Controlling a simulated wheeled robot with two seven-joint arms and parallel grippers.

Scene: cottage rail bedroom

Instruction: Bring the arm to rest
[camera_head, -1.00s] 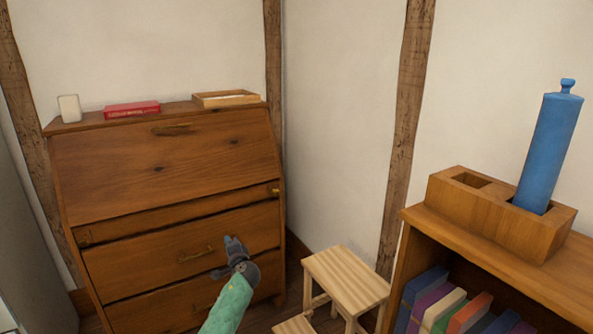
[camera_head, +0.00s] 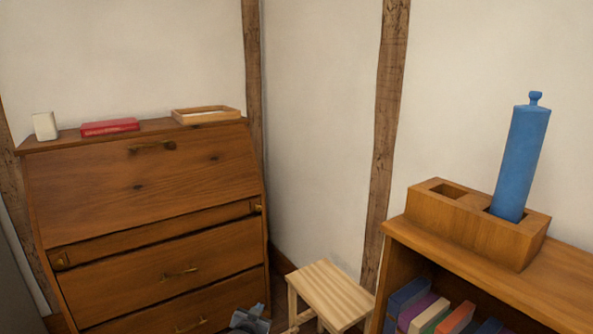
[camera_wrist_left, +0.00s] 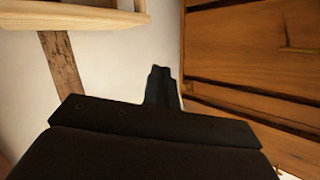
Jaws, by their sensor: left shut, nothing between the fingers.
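My left gripper (camera_head: 250,321) shows at the bottom edge of the head view, in front of the lower drawers of the wooden bureau (camera_head: 150,190). In the left wrist view its dark fingers (camera_wrist_left: 163,85) are together with nothing between them. The gripper is apart from the bureau and to the left of the step stool. Most of the left arm is below the head view. My right gripper is in no view.
A light wooden step stool (camera_head: 330,290) stands between bureau and bookshelf (camera_head: 560,275). On the shelf, a wooden block (camera_head: 435,214) has a blue cylinder (camera_head: 522,165) in its right hole; its left hole is empty. A white cup (camera_head: 45,126), red book (camera_head: 109,127) and shallow tray (camera_head: 206,109) top the bureau.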

